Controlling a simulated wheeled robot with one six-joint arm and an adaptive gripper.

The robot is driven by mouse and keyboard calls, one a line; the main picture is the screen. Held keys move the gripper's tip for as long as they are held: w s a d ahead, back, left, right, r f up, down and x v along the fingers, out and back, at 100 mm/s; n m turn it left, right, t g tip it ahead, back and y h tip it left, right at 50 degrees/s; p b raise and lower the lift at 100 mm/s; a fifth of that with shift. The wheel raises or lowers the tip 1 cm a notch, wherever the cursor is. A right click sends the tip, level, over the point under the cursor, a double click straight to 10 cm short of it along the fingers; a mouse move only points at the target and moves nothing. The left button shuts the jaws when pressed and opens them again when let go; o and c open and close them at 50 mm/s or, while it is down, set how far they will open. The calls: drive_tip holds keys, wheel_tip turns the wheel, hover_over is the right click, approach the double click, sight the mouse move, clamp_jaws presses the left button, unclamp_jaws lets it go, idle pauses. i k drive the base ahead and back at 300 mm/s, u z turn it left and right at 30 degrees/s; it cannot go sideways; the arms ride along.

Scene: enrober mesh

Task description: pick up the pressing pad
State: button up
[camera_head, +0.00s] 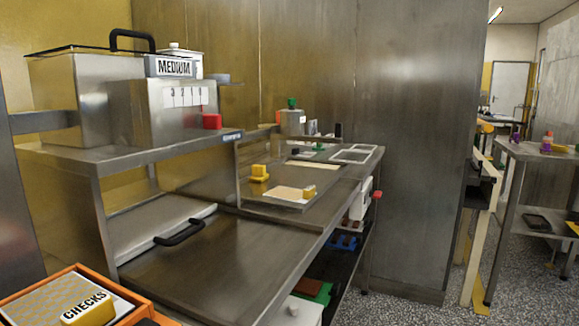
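A small yellow block with a stepped top (259,172) stands upright on the steel counter, at the left of a flat tray. It looks most like the pressing pad, but no label on it can be read. A pale sheet or board (285,193) lies on the tray (262,200) to its right, with a smaller yellow piece (308,192) at its right end. My gripper is not in view, and nothing is seen touching the yellow block.
The steel counter (235,255) is bare in front. A black handle (180,232) sits on a sloped panel at left. A raised shelf holds steel boxes (165,105) and a red block (212,121). An orange tray with a yellow "CHECKS" block (88,308) is near left. Speckled floor (410,309) is open at right.

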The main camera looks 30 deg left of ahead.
sight(259, 174)
drive_tip(key=u, duration=0.5)
drive_tip(key=i, duration=1.3)
drive_tip(key=u, duration=0.8)
